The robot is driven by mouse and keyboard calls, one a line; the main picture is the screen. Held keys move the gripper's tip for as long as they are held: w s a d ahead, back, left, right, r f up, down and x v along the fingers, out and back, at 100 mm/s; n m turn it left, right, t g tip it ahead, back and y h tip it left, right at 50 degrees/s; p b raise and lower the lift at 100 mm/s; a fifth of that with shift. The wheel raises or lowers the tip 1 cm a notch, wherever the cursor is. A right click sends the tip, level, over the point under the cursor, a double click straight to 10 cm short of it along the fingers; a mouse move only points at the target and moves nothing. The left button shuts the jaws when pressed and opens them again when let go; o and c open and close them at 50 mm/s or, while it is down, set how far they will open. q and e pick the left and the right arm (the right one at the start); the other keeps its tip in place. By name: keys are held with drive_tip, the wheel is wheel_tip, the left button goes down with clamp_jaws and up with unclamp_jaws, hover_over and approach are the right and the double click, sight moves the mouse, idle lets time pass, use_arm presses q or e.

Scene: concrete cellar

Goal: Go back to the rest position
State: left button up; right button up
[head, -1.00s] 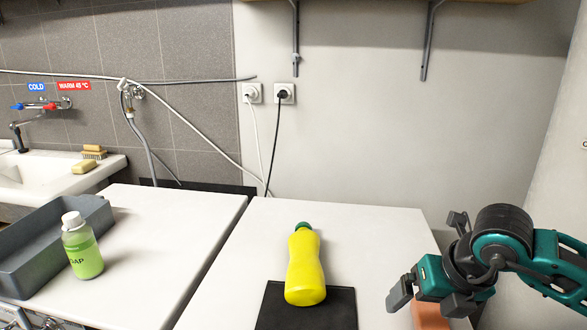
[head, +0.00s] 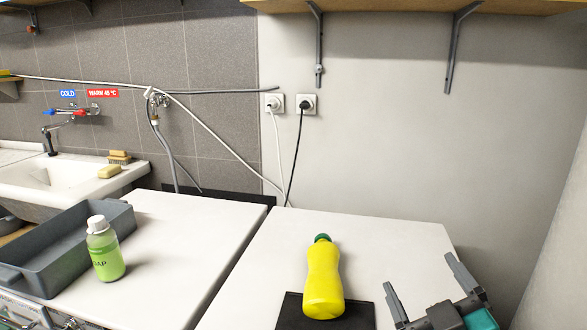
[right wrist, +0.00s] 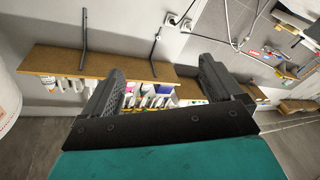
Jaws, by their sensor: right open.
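My right gripper (head: 425,290) is at the lower right of the head view, right of the yellow bottle. Its two fingers are spread apart with nothing between them. The right wrist view also shows the open right gripper (right wrist: 160,85), with a wall and shelves beyond its fingers. My left gripper does not show in these frames.
A yellow bottle (head: 324,280) with a green cap stands on a black mat (head: 290,315) on the white right-hand top (head: 400,235). A green soap bottle (head: 105,250) stands beside a grey tray (head: 20,280). Wall shelves (head: 400,6) hang above. A sink (head: 60,180) is at left.

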drive_tip(key=s+d+f+m+g+h, duration=0.1)
drive_tip(key=s+d+f+m+g, duration=0.1)
drive_tip(key=s+f+g, duration=0.35)
drive_tip(key=s+d+f+m+g+h, duration=0.2)
drive_tip(key=f+g, duration=0.1)
drive_tip(key=f, duration=0.6)
drive_tip(key=s+a+f+g+y, duration=0.2)
drive_tip(key=s+f+g, duration=0.55)
drive_tip(key=s, duration=0.55)
drive_tip(key=w+a+f+t+y, duration=0.2)
drive_tip(key=w+a+f+t, duration=0.1)
drive_tip(key=w+f+t, duration=0.4)
wheel_tip(320, 180, down, 2)
drive_tip(key=shift+w+f+t, duration=0.2)
drive_tip(key=shift+w+t, duration=0.2)
drive_tip(key=shift+w, duration=0.05)
